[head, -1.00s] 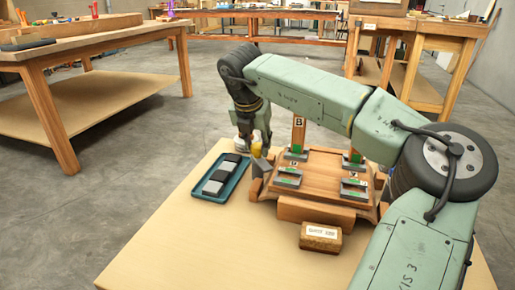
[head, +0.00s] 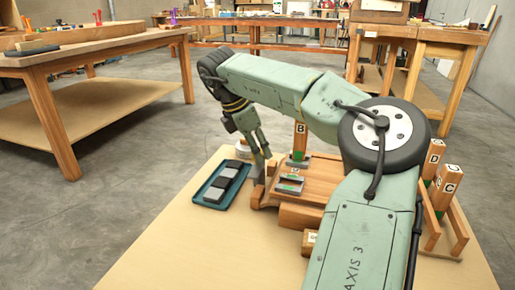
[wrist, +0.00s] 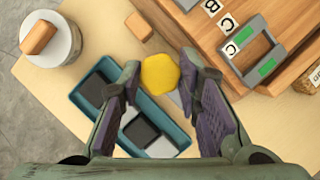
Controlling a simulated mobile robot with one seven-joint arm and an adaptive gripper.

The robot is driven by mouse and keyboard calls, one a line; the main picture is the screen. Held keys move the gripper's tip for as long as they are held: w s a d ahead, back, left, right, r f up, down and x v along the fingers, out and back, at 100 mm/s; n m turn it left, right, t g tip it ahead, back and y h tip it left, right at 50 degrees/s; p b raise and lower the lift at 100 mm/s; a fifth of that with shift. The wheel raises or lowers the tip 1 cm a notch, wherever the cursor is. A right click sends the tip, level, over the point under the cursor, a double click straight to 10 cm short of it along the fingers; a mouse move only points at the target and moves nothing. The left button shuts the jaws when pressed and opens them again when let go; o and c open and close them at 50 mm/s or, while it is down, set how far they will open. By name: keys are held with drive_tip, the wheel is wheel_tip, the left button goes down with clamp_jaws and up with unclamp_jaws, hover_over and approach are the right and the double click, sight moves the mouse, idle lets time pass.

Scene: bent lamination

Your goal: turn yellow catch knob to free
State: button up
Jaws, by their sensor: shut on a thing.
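The yellow catch knob (wrist: 160,73) shows in the wrist view, a rounded faceted cap at the left side of the wooden fixture (wrist: 212,62). My gripper (wrist: 161,68) has one purple-padded finger on each side of the knob and is shut on it. In the head view my gripper (head: 257,151) points down at the left corner of the fixture (head: 322,172), and its fingers hide the knob there. Which way the knob is turned cannot be told.
A teal tray (head: 207,198) with grey and black blocks lies left of the fixture. A round white pot (wrist: 62,62) with a wooden handle stands close by. Lettered posts (head: 446,187) stand at the right. The table's front left (head: 160,235) is clear.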

idle(0.4)
drive_tip(key=o, duration=1.1)
drive_tip(key=shift+o, duration=0.2)
drive_tip(key=v, duration=1.2)
drive_tip(key=shift+f, duration=0.1)
